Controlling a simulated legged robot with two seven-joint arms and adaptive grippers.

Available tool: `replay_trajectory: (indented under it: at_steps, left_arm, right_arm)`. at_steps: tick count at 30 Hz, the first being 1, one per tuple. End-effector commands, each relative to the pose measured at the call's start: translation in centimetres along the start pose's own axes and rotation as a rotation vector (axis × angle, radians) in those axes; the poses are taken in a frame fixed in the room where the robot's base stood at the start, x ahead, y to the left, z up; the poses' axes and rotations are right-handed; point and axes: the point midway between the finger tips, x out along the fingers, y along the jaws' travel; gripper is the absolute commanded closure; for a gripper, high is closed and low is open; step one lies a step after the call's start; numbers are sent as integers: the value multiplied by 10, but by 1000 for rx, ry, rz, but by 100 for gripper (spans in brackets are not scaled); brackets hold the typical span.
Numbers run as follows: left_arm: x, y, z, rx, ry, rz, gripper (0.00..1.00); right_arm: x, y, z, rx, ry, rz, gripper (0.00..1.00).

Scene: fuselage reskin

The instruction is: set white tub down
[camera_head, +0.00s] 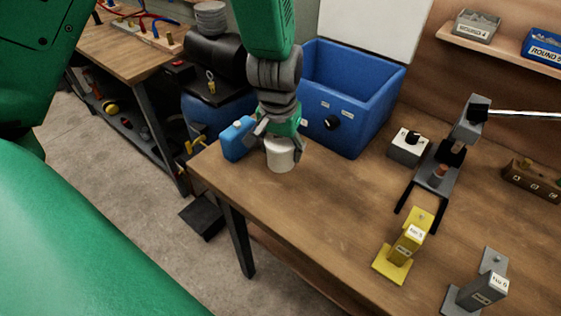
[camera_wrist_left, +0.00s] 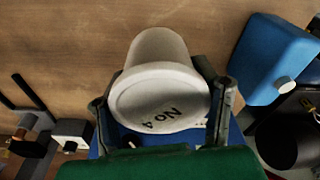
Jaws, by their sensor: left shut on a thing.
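The white tub (camera_head: 280,155) is at the left end of the wooden table (camera_head: 310,200), in front of the blue bin. My left gripper (camera_head: 277,135) comes down over it and is shut on it. In the left wrist view the tub (camera_wrist_left: 158,90) sits between the two fingers of the gripper (camera_wrist_left: 165,110), its round end marked "No 4" facing the camera. The tub is at or just above the table top; I cannot tell whether it touches. My right gripper is not in view.
A blue can (camera_head: 237,139) stands close left of the tub. The big blue bin (camera_head: 345,100) is behind. A yellow block (camera_head: 405,245), a grey block (camera_head: 478,288) and a lever tool (camera_head: 440,170) stand to the right. The table between is clear.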

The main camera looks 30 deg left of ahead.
Motion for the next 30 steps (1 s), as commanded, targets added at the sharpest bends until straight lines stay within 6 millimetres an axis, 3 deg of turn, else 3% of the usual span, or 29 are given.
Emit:
replay_trajectory:
  at_steps: [14,23,24,25,30]
  left_arm:
    - [54,2,6,1,-1,-1,81]
    - [57,1,6,1,1,0,81]
    - [57,1,6,1,1,-1,30]
    - [57,1,6,1,1,-1,20]
    - [56,2,6,1,1,-1,20]
  right_arm:
    - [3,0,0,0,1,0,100]
    - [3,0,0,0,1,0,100]
    - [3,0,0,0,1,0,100]
    - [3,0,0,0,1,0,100]
    - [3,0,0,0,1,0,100]
